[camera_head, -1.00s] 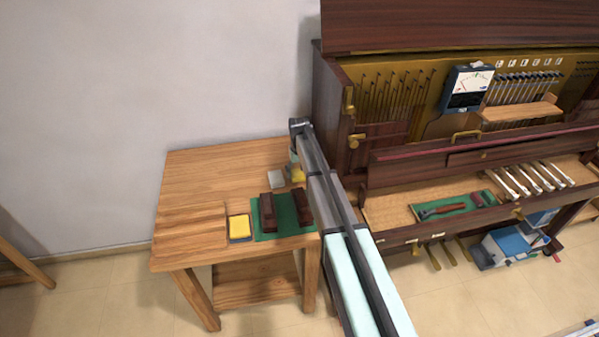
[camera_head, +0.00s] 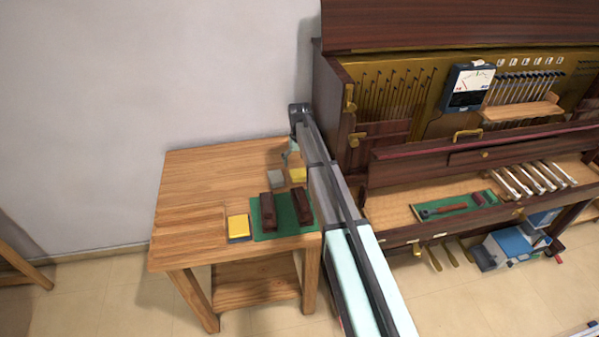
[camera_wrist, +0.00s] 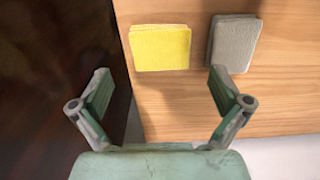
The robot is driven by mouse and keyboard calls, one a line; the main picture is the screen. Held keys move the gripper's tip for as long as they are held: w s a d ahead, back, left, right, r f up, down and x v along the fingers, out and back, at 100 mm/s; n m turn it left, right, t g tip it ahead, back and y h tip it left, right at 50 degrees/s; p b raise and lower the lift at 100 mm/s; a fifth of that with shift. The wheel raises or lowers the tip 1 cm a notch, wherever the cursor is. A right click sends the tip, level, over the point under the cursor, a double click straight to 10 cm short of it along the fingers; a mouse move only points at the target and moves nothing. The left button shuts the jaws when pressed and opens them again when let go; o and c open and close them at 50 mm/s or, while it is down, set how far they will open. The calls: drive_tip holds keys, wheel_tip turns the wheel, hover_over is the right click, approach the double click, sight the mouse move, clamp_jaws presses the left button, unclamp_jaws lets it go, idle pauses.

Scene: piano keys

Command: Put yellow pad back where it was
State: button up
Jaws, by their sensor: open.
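A yellow pad (camera_head: 298,174) lies flat on the wooden table, beside a grey pad (camera_head: 275,178). The wrist view shows the same yellow pad (camera_wrist: 160,48) and, to its right, the grey pad (camera_wrist: 234,45). Another yellow pad (camera_head: 238,224) rests on a dark blue base near the table's front edge. My gripper (camera_wrist: 160,82) is open and empty, its fingers spread wide short of the yellow pad in the wrist view. In the head view my gripper (camera_head: 291,152) is small and partly hidden by my arm, close to the yellow pad.
Two dark red-brown blocks (camera_head: 268,212) lie on a green mat (camera_head: 257,230) on the wooden table (camera_head: 190,185). The open piano (camera_head: 330,130) stands right beside the table. The table's left part is clear.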

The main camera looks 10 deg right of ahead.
sight(299, 172)
wheel_tip(299, 172, up, 7)
drive_tip(key=b, duration=0.1)
drive_tip(key=shift+b, duration=0.35)
